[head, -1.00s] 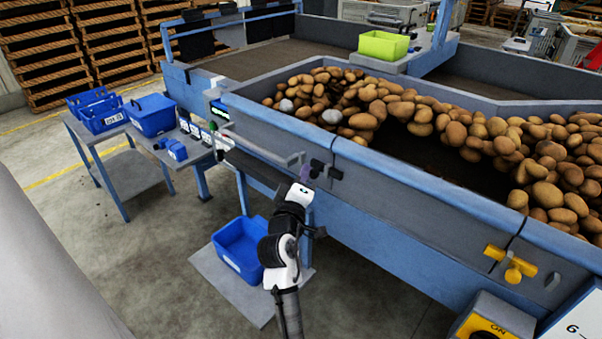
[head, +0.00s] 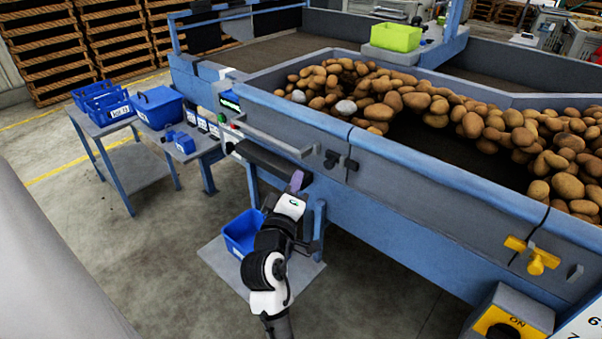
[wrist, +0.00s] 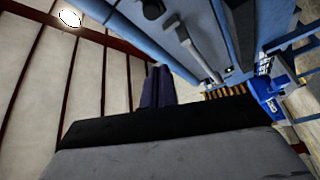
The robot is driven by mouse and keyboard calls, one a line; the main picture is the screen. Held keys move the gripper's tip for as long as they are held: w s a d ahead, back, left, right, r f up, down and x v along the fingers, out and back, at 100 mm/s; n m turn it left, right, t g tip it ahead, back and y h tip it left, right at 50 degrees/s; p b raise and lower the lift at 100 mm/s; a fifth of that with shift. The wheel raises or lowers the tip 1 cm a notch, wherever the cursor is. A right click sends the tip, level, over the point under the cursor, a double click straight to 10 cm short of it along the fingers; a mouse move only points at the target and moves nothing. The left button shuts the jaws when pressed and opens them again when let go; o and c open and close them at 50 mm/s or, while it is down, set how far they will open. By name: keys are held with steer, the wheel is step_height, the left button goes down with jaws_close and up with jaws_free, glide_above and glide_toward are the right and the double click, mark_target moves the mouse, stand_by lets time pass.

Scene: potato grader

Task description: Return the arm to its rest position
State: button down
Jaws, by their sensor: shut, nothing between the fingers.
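My arm reaches up from the bottom middle of the head view, in front of the grader's side. My gripper (head: 297,181) is at its far end, by the blue frame below the side panel, and looks small there. The wrist view shows its dark purple fingers (wrist: 157,87) together with nothing between them. No touch between the gripper and the grader can be made out.
The potato grader (head: 400,180) fills the right side, with potatoes on its belt. A blue bin (head: 238,236) stands on a floor plate (head: 222,270) beside my arm. A side table (head: 142,185) with blue crates is at left. Open floor lies at lower left.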

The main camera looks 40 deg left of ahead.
steer(key=shift+s+d, duration=0.25)
steer(key=shift+s, duration=0.2)
